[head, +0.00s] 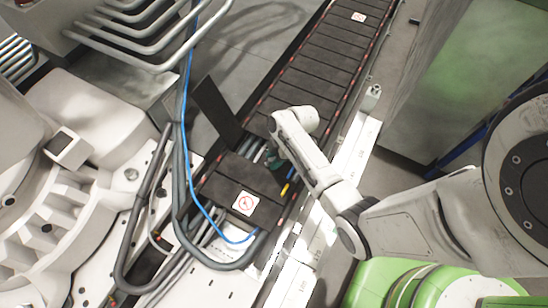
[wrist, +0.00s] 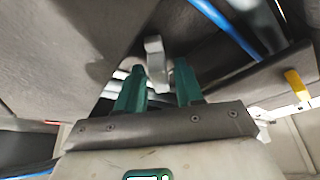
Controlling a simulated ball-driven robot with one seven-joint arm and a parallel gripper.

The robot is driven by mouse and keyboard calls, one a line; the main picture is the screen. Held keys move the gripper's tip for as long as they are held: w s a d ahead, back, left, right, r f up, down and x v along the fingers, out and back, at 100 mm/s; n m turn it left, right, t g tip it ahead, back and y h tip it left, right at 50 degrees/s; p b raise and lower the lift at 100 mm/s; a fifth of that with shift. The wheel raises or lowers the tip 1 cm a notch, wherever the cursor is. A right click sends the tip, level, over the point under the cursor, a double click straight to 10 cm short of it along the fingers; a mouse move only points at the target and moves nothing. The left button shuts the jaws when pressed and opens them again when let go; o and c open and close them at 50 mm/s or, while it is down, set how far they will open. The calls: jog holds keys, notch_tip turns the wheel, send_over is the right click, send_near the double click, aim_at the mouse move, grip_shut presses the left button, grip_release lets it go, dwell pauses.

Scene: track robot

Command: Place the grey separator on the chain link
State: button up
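The grey separator (wrist: 155,60) is a small light-grey upright piece in the wrist view, between and just beyond the green fingertips of my gripper (wrist: 160,78). The fingers stand apart, with a visible gap to the separator on the right side. Contact on the left side is hard to tell. In the head view my gripper (head: 275,160) reaches down into an open gap in the dark cable chain (head: 310,60). The chain link there shows pale cables inside, and a dark cover flap (head: 216,112) stands raised at its left. The separator is hidden in the head view.
A blue cable (head: 189,110) loops down to the chain's near section; it also shows in the wrist view (wrist: 225,27). A yellow piece (head: 286,188) sits right of the gap. Grey bent tubes (head: 180,190) and white machinery (head: 60,160) stand at left.

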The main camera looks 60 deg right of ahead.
jog(key=shift+o, duration=0.5)
jog(key=shift+r, duration=0.1)
jog(key=shift+r, duration=0.25)
jog(key=p+v, duration=0.3)
jog(key=v, duration=0.8)
jog(key=s+a+r+m+g+h, duration=0.1)
jog(key=s+a+r+m, duration=0.3)
jog(key=a, duration=0.3)
jog(key=s+a+r+m+g+h, duration=0.1)
jog(key=s+a+r+m+h, duration=0.1)
jog(key=s+a+r+m, duration=0.3)
jog(key=shift+s+a+m+h, duration=0.35)
jog(key=shift+s+a, duration=0.55)
jog(key=shift+a, duration=0.35)
jog(key=shift+o, duration=0.3)
